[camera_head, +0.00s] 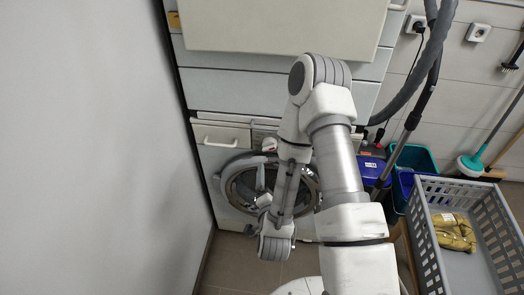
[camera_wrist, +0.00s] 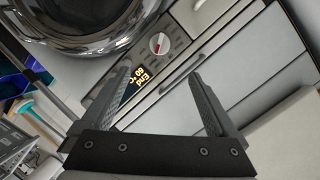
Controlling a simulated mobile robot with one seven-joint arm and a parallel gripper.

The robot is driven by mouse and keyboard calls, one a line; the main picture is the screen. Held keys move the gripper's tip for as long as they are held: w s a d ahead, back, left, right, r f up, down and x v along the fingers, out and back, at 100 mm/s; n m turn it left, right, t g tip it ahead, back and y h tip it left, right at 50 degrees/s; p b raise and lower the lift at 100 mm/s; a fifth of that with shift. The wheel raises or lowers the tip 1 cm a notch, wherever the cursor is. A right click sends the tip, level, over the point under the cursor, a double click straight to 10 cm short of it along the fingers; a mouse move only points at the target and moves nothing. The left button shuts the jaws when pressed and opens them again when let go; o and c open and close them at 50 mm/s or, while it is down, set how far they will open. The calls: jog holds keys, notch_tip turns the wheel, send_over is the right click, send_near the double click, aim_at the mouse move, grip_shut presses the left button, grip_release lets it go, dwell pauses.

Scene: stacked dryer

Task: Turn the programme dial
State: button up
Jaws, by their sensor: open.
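The programme dial (camera_wrist: 159,44) is a round pale knob with a red mark on the control panel (camera_wrist: 172,48), in the wrist view above the gap between my fingers. It also shows as a small light knob in the head view (camera_head: 269,144), partly beside my arm. A lit amber display (camera_wrist: 133,77) sits next to it. My gripper (camera_wrist: 161,71) is open, with both fingers apart and nothing between them. It appears short of the dial, not touching it. In the head view my arm hides much of the machine front, and the fingers are hard to make out.
The round chrome-rimmed door (camera_head: 240,188) is below the panel. A drawer with a handle (camera_head: 219,142) is left of the dial. A grey wall (camera_head: 90,150) stands close on the left. A grey crate (camera_head: 436,235) and teal bin (camera_head: 416,160) stand on the right.

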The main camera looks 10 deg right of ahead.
aim_at(269, 148)
jog(key=b+x, duration=1)
jog(key=x, duration=0.7)
jog(key=shift+w, duration=0.1)
jog(key=c, duration=1.4)
